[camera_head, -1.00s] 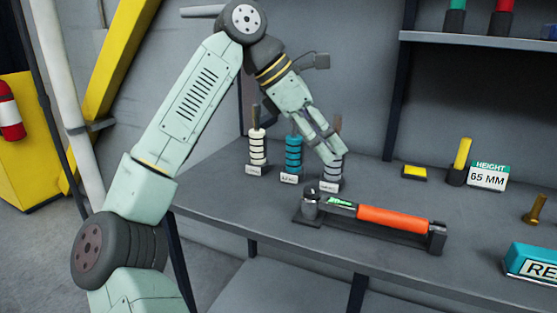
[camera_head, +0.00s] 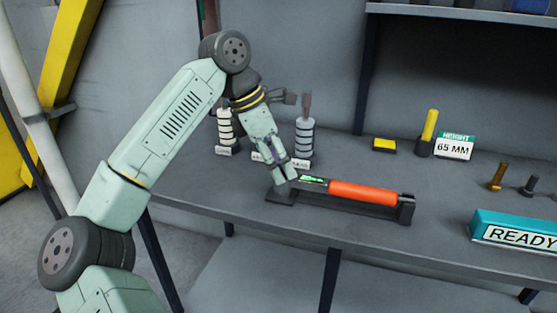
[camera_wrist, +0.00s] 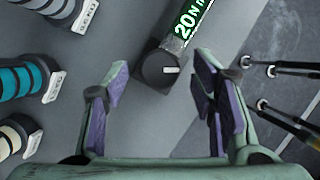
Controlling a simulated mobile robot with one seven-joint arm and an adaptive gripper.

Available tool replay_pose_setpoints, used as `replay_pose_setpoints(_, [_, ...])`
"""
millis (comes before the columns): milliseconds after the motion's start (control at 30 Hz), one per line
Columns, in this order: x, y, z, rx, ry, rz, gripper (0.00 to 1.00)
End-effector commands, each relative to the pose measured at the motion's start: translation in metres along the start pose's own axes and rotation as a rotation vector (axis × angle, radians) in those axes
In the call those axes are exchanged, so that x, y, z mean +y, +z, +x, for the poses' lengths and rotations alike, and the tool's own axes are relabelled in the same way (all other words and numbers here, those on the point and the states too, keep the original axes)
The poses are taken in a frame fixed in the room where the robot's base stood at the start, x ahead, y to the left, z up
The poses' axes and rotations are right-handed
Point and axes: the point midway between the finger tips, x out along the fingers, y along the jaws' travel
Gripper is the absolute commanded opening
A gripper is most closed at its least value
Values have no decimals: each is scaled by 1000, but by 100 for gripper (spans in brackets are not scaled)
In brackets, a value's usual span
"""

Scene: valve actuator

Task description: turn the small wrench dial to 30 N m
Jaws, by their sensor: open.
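The small wrench lies on a dark stand on the bench, with an orange handle (camera_head: 362,192) and a green display (camera_head: 313,181) at its left end. In the wrist view the display (camera_wrist: 190,22) reads 20 N m, its end cut by the frame edge. The dial (camera_wrist: 157,68) is a dark round knob with a white mark, just below the display. My gripper (camera_wrist: 163,72) is open, with one finger on each side of the dial and gaps showing. In the head view my gripper (camera_head: 287,182) hides the dial.
Ringed stacks on posts stand behind: one white (camera_head: 225,130), one grey (camera_head: 304,138); a teal one (camera_wrist: 18,80) shows in the wrist view. A yellow block (camera_head: 384,145), a 65 MM height sign (camera_head: 454,147) and a teal READY sign (camera_head: 515,232) stand right. The bench front is clear.

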Motion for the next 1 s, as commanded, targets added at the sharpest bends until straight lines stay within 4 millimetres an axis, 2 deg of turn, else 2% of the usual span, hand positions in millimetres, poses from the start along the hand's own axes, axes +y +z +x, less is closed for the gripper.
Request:
replay_pose_setpoints(267, [0,0,2,0,0,1,52])
replay_pose_setpoints(1000, [0,0,2,0,0,1,4])
